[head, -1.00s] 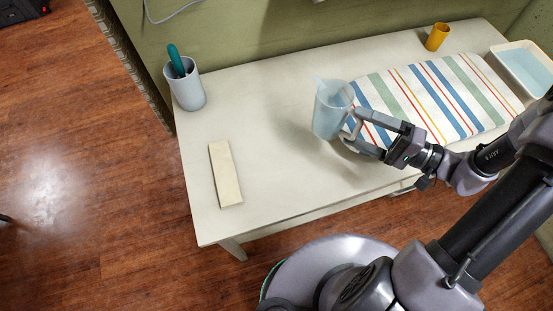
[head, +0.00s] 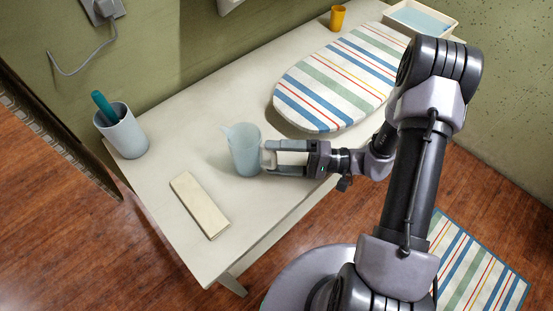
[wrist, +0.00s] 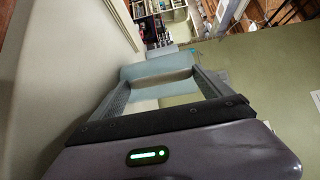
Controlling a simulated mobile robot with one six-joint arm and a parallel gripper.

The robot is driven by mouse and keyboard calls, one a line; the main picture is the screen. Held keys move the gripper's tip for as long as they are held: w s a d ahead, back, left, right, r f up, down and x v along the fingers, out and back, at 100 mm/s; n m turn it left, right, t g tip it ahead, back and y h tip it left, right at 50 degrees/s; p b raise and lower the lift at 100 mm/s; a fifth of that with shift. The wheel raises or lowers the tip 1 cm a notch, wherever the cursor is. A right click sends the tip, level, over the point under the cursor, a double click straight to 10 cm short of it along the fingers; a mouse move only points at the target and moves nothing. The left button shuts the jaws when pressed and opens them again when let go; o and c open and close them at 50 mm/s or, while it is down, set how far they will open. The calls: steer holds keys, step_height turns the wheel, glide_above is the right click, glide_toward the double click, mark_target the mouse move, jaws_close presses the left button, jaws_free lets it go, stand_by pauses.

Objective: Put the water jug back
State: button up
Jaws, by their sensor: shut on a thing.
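The water jug (head: 244,152) is pale blue and translucent, with its spout toward the upper left. It is upright over the white table, near the left end of the striped board; I cannot tell whether its base touches the table. My gripper (head: 268,155) reaches in from the right and is shut on the jug at its handle side. In the wrist view, the pale blue jug (wrist: 158,68) lies across the fingertips of my gripper (wrist: 160,82). The handle is partly hidden by the fingers.
A striped rug (head: 480,270) lies on the floor.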

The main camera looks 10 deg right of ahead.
steer(key=shift+f, duration=0.1)
steer(key=o, duration=1.8)
